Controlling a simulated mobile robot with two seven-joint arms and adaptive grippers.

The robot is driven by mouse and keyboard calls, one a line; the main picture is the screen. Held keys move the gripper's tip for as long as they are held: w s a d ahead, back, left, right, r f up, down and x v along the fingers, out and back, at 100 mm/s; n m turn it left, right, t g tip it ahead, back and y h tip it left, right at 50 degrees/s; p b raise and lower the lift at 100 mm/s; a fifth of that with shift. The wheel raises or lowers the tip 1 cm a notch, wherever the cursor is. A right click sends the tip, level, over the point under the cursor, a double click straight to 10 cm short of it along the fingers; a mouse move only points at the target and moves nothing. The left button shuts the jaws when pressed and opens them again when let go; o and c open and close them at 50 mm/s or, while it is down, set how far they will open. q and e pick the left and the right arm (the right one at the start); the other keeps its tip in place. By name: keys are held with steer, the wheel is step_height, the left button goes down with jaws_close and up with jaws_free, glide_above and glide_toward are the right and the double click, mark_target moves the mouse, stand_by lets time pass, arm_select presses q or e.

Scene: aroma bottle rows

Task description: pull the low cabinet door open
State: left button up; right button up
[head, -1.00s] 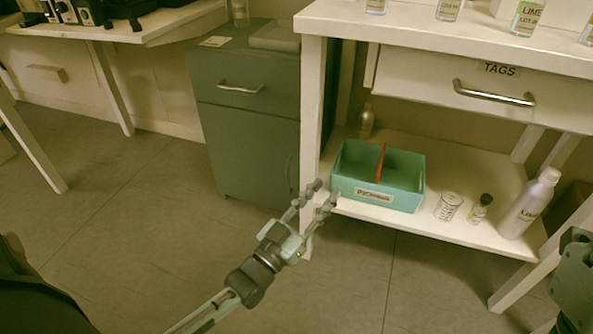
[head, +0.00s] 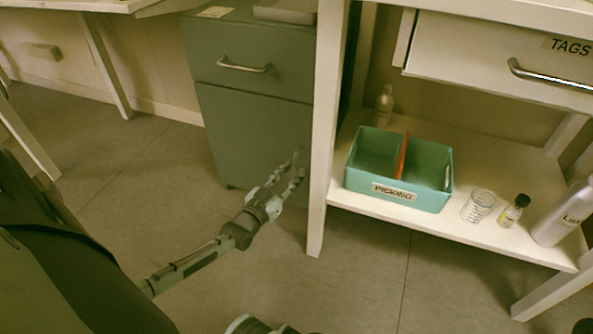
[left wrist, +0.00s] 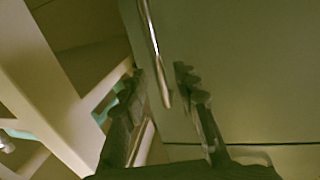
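The low cabinet (head: 255,40) is grey-green, with a drawer on top and a plain door (head: 245,130) below. The door looks shut. Its upright metal handle (head: 298,157) is near the door's right edge, partly hidden by my gripper. My left gripper (head: 284,178) is at the handle, in front of the door. In the left wrist view, the handle (left wrist: 156,50) runs down between the two open fingers (left wrist: 167,88). Its lower end shows between them, and I cannot tell whether either finger touches it.
A white table leg (head: 325,140) stands close to the right of the cabinet and my left gripper. The low shelf (head: 400,215) holds a teal box (head: 400,192), a glass (head: 479,205) and several bottles. The floor (head: 120,185) left of the cabinet is clear.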

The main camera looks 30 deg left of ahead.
arm_select(q)
steer(key=shift+w, duration=1.2)
jaws_close()
